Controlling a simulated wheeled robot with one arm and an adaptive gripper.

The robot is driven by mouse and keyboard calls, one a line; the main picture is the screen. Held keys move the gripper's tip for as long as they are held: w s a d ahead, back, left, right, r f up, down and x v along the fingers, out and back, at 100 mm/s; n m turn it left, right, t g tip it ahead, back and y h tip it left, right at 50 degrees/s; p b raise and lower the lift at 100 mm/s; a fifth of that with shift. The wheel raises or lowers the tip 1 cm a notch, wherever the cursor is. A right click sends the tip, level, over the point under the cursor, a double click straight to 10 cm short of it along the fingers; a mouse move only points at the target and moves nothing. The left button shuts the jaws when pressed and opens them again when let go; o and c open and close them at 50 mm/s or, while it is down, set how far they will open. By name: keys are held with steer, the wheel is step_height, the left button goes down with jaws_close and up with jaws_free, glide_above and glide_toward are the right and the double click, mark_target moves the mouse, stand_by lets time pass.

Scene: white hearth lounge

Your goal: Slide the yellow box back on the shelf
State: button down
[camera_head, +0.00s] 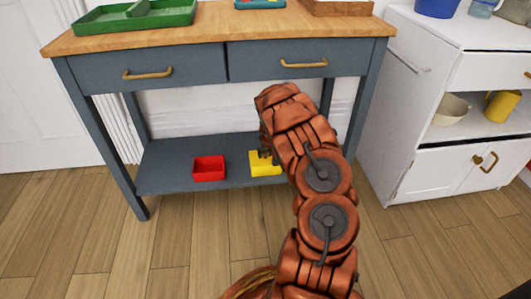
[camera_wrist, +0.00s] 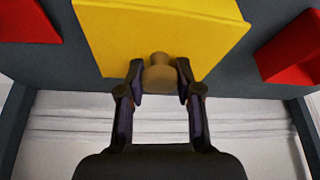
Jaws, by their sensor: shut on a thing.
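The yellow box (camera_head: 266,169) sits on the blue-grey lower shelf (camera_head: 165,172) of the table, near the shelf's front edge. In the wrist view the yellow box (camera_wrist: 160,28) fills the upper middle, with a round wooden knob (camera_wrist: 160,73) on it. My gripper (camera_wrist: 160,70) is shut on that knob, one finger on each side. In the head view my gripper (camera_head: 265,155) is at the box, and my arm hides the shelf's right part.
A red box (camera_head: 209,168) stands left of the yellow one, with a gap between. The wrist view shows red boxes on both sides (camera_wrist: 28,20) (camera_wrist: 290,48). Table legs bound the shelf. A white cabinet (camera_head: 410,130) stands to the right. The wooden tabletop (camera_head: 220,27) is above.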

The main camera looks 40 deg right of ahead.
steer(key=shift+w, duration=0.1)
steer(key=shift+w+d+f+p, duration=0.1)
steer(key=shift+w+d+p, duration=0.8)
steer(key=shift+p, duration=0.25)
steer(key=shift+w+f+b, duration=0.1)
steer(key=shift+w+b, duration=0.1)
steer(key=shift+b, duration=0.2)
steer(key=shift+w+d+b, duration=0.25)
steer(key=shift+w+b, duration=0.25)
steer(key=shift+b, duration=0.4)
steer(key=shift+w+d+b, duration=0.55)
steer(key=shift+b, duration=0.95)
steer(key=shift+w+d, duration=0.5)
steer(key=shift+w, duration=0.35)
steer(key=shift+w+d+b, duration=0.3)
steer(key=shift+w+d, duration=0.1)
steer(key=shift+d, duration=0.05)
steer(key=shift+w+d, duration=0.3)
steer(key=shift+w, duration=0.35)
steer(key=shift+w+d, duration=0.45)
steer(key=shift+d, duration=0.15)
